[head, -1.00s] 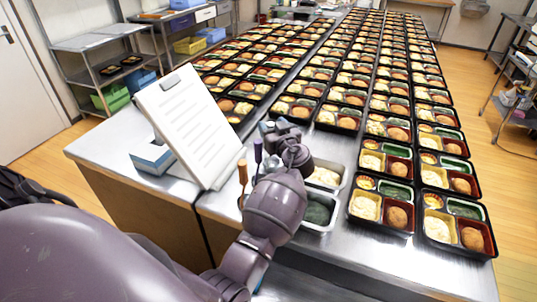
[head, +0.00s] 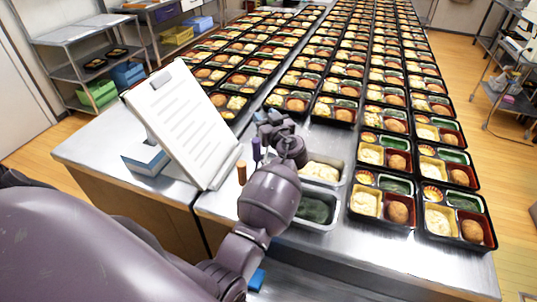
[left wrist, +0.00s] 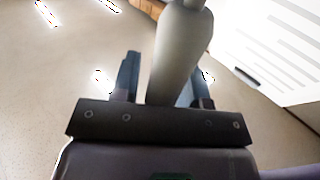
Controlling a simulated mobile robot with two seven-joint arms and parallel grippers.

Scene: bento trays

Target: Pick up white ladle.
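A smooth pale grey-white shaft (left wrist: 178,55), which looks like the white ladle's handle, stands between the two fingers of my left gripper (left wrist: 163,85) in the left wrist view. The fingers are apart. A gap shows between the left finger and the shaft; the shaft partly covers the right finger, so contact there is unclear. In the head view my left gripper (head: 268,122) is above the table beside the food pans, and I cannot make out the white ladle there. My right gripper is not in view.
Purple (head: 256,150) and orange (head: 241,172) handles stand close beside my left gripper. A tilted white board (head: 185,125) is to its left. Metal pans (head: 335,190) of food are to its right, then rows of filled bento trays (head: 380,228). The front table edge is clear.

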